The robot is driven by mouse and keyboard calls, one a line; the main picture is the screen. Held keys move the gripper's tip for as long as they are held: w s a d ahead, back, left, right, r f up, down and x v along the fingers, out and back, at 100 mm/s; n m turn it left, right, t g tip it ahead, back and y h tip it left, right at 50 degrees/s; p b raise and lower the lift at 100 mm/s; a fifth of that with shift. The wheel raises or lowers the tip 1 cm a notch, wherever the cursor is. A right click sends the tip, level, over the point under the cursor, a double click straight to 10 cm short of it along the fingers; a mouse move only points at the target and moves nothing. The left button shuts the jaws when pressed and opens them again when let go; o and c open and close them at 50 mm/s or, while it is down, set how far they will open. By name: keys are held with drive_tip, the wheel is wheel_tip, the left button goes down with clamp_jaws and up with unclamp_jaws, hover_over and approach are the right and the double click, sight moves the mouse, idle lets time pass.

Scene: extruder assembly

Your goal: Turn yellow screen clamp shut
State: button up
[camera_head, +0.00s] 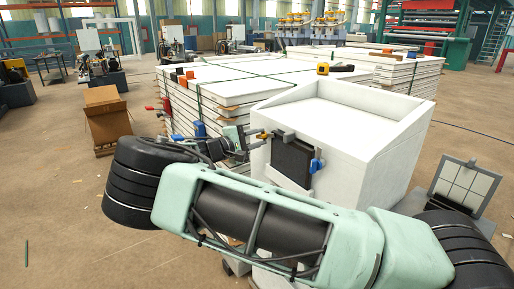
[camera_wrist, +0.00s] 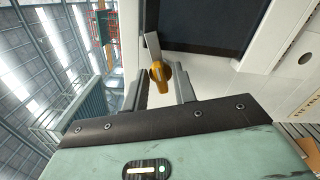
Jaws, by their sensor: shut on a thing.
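The yellow screen clamp (camera_head: 262,136) is at the upper left edge of the dark screen (camera_head: 291,160) on the front of the white machine (camera_head: 350,130). In the wrist view the yellow clamp (camera_wrist: 158,70) hangs from a grey bracket beside the dark screen (camera_wrist: 205,22). My gripper (camera_wrist: 159,84) has one finger on each side of the clamp handle and is shut on it. In the head view my gripper (camera_head: 250,140) is small, reaching the clamp from the left, partly hidden behind my arm. The clamp's exact turn angle is hard to tell.
A blue clamp (camera_head: 317,165) sits on the right edge of the screen. A yellow-black tool (camera_head: 335,69) lies behind the machine. A framed panel (camera_head: 466,182) stands at the right. Stacked white boards (camera_head: 215,80) are close behind my arm.

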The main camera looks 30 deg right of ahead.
drive_tip(key=m+b, duration=0.3)
drive_tip(key=shift+f, duration=0.2)
drive_tip(key=shift+m, duration=0.5)
drive_tip(key=o, duration=0.7)
drive_tip(key=shift+r, duration=0.1)
drive_tip(key=shift+c, duration=0.2)
drive_tip(key=shift+a+b, duration=0.15)
drive_tip(key=shift+b, duration=0.15)
drive_tip(key=a+b, duration=0.3)
drive_tip(key=a, duration=1.4)
drive_tip(key=shift+s+a, duration=0.15)
drive_tip(key=shift+s, duration=0.2)
